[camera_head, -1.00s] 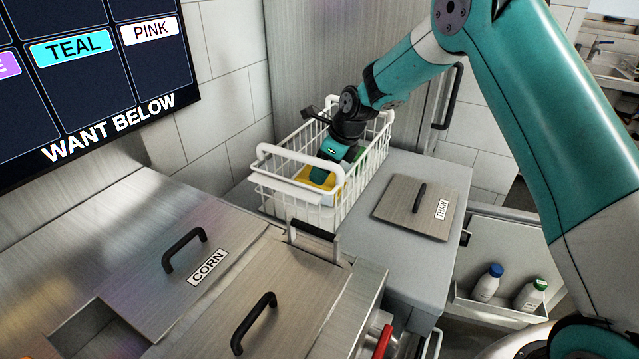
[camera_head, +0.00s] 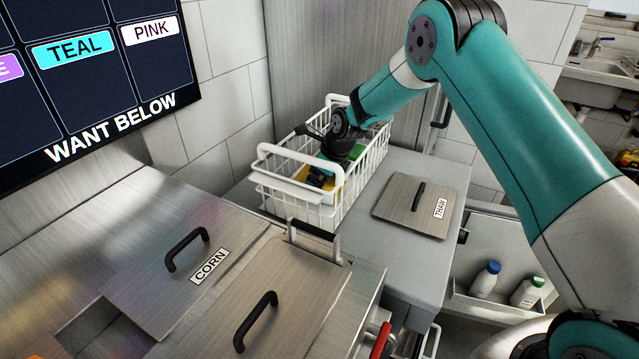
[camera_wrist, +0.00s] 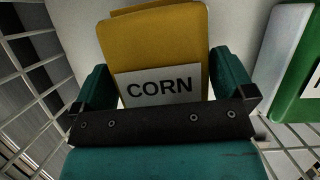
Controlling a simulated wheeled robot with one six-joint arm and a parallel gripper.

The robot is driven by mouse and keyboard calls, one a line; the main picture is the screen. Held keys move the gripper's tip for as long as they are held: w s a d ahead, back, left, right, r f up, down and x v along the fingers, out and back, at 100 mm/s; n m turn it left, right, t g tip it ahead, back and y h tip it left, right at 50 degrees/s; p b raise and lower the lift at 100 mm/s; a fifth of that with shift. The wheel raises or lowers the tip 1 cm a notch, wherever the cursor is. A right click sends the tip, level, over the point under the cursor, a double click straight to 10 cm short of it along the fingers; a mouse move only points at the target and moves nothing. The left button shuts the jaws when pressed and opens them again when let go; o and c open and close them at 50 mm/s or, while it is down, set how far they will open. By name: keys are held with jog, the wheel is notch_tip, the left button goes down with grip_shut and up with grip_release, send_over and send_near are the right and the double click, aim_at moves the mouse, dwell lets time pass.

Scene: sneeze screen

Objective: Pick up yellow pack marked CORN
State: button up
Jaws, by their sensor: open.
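The yellow pack marked CORN (camera_wrist: 160,48) stands in the white wire basket (camera_head: 292,192); in the wrist view its white label faces me. In the head view only a small yellow part of it (camera_head: 338,187) shows past my arm. My gripper (camera_wrist: 165,85) is open and down inside the basket. Its teal fingers are on the left and right sides of the pack, with the pack's lower part between them. I cannot tell whether the fingers touch it. In the head view my gripper is mostly hidden by the basket and my wrist.
A green and white pack (camera_wrist: 296,65) stands right of the yellow pack, close to my right finger. Basket wires (camera_wrist: 28,70) run along the left. A steel lid marked THAW (camera_head: 415,205) lies on the counter right of the basket. A lid marked CORN (camera_head: 180,260) is in front.

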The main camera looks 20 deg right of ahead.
jog(key=shift+f, duration=0.1)
jog(key=shift+c, duration=0.2)
jog(key=c, duration=0.9)
notch_tip(320, 180, up, 21)
jog(key=shift+f+b, duration=0.2)
jog(key=shift+b, duration=0.5)
